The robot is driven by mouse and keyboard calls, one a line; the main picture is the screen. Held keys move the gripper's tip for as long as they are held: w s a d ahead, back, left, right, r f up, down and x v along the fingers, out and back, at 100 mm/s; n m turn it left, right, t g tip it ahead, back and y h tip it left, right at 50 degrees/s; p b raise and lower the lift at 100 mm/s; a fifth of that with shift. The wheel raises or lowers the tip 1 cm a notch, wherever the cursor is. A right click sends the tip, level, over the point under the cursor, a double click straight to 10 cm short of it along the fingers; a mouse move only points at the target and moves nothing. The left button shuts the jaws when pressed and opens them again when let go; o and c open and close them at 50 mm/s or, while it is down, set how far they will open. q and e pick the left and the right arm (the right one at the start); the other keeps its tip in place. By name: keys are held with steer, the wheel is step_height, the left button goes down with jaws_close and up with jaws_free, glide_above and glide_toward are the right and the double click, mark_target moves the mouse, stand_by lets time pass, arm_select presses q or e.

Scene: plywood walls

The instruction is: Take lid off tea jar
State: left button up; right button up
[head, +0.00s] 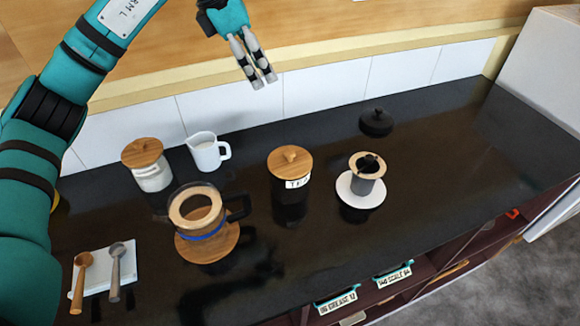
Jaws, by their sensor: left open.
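The tea jar (290,199) is a dark jar with a partly visible "TEA" label, standing upright near the middle of the black counter. Its round wooden lid (307,163) with a small knob sits on top of it. My left gripper (265,82) is open and empty, in the air above and to the left of the jar, in front of the back wall, its fingers pointing down. It is apart from the lid. My right gripper is not in view.
Left of the jar stand a glass server on a wooden coaster (228,243), a white pitcher (208,153) and a white jar with a wooden lid (153,177). Right are a cup on a white saucer (344,184) and a black lidded object (376,122). Two spoons lie on a white tray (124,285).

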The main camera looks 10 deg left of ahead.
arm_select(q)
step_height(320, 180, down, 6)
steer(key=b, duration=0.5)
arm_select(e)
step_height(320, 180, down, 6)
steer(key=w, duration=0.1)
arm_select(q)
steer(key=p, duration=0.3)
glide_above(290, 151)
steer(key=a, duration=0.1)
steer(key=f, duration=1.1)
steer(key=shift+s+a+f, duration=0.1)
steer(key=shift+s+f, duration=0.2)
steer(key=shift+s, duration=0.05)
steer(key=shift+f+p, duration=0.6)
steer(key=x, duration=0.1)
steer(key=p+x, duration=0.1)
steer(key=x, duration=0.1)
steer(key=shift+a+f+p, duration=0.2)
steer(key=shift+f+p, duration=0.15)
steer(key=shift+p, duration=0.05)
steer(key=shift+d+f, duration=0.2)
steer(key=shift+f, duration=0.2)
jaws_close()
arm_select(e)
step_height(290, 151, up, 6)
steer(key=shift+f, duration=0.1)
